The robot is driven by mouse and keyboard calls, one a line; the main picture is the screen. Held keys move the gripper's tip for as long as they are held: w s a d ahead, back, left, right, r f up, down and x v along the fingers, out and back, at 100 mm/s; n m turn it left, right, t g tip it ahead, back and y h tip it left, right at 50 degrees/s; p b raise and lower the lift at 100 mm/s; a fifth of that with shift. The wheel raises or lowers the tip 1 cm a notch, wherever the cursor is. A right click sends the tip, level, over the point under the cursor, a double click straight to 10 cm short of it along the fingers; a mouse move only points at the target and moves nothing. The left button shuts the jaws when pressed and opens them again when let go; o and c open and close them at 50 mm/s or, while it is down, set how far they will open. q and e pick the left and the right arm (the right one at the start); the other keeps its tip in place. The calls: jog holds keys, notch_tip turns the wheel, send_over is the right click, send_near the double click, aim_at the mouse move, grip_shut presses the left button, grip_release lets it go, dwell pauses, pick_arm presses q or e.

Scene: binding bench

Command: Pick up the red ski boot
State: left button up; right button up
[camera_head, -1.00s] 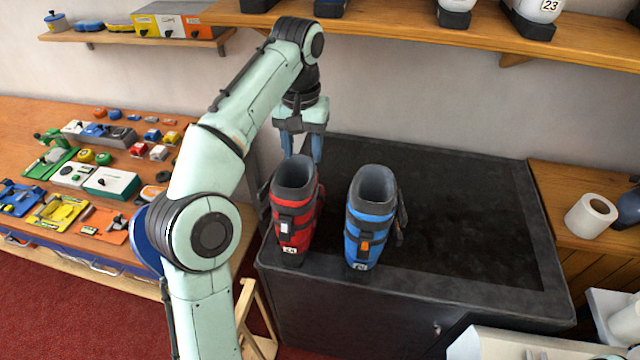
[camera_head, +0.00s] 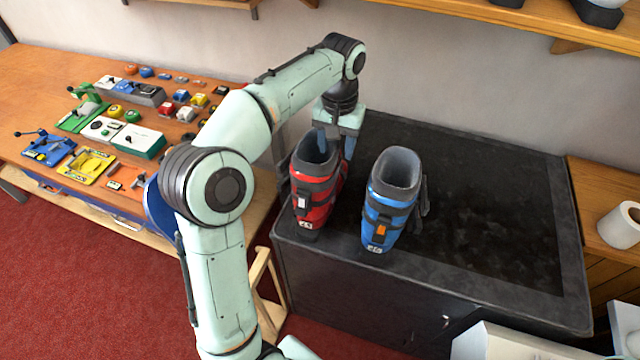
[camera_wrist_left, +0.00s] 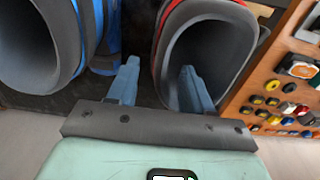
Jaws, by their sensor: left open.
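The red ski boot (camera_head: 314,189) stands upright at the left front of the black-topped bench, with a dark grey cuff. My left gripper (camera_head: 335,144) is open at the back of its cuff. In the left wrist view, the gripper (camera_wrist_left: 157,88) has one finger inside the opening of the red boot (camera_wrist_left: 203,48) and the other outside, between it and the blue boot (camera_wrist_left: 62,42). The cuff's back wall lies between the fingers; I cannot tell if they touch it. The blue boot also stands upright just right of the red one in the head view (camera_head: 389,200). My right gripper is not in view.
The black bench top (camera_head: 490,215) is clear to the right of the blue boot. A wooden table (camera_head: 60,80) with several coloured tools and parts is at left. A white roll (camera_head: 620,226) sits on the wooden counter at right. A shelf runs above.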

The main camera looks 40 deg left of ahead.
pick_arm(q)
jog(key=f, duration=0.2)
jog(key=w+f, duration=0.1)
jog(key=f, duration=0.1)
jog(key=shift+a+f, duration=0.1)
jog(key=shift+f, duration=0.05)
jog(key=shift+s, duration=0.2)
jog(key=shift+w, duration=0.15)
grip_shut()
